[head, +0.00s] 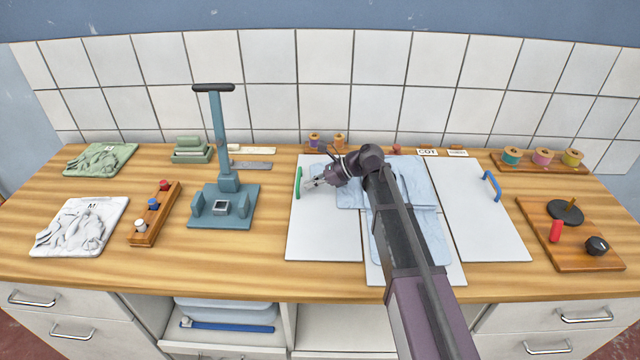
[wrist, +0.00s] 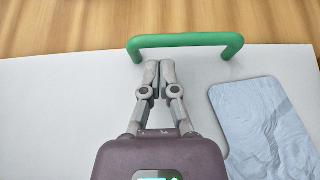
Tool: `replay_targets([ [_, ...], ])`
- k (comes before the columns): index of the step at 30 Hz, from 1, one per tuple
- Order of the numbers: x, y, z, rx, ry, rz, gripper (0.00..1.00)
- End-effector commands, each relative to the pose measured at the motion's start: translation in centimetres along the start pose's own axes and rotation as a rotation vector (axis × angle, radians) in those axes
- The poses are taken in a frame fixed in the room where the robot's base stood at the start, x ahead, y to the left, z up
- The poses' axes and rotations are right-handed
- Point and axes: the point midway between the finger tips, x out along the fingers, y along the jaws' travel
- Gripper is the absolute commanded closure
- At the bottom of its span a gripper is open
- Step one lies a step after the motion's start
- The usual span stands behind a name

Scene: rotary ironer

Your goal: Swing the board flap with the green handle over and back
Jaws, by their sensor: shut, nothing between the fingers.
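The white board flap (head: 318,235) lies flat on the counter at the left of the folding board. Its green handle (head: 298,184) stands along the flap's left edge. My gripper (head: 312,184) is shut and empty, low over the flap, just right of the handle. It also shows in the wrist view (wrist: 153,66), its tips short of the bar. A light blue cloth (head: 415,195) lies on the middle of the board, partly hidden by my arm.
The right flap (head: 480,215) with a blue handle (head: 491,186) lies flat. A teal press (head: 222,205) stands left of the board, with bare wood between. Thread spools (head: 314,140) stand behind. A wooden plate with a black knob (head: 596,245) is far right.

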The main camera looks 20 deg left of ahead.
Motion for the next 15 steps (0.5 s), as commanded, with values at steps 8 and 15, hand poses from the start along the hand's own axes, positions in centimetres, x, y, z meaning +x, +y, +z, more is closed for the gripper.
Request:
replay_targets([
  [8, 1.9, 0.0, -0.1, 0.001, 0.0, -0.001, 1.0],
  [15, 1.9, 0.0, 0.0, 0.001, 0.0, -0.002, 1.0],
])
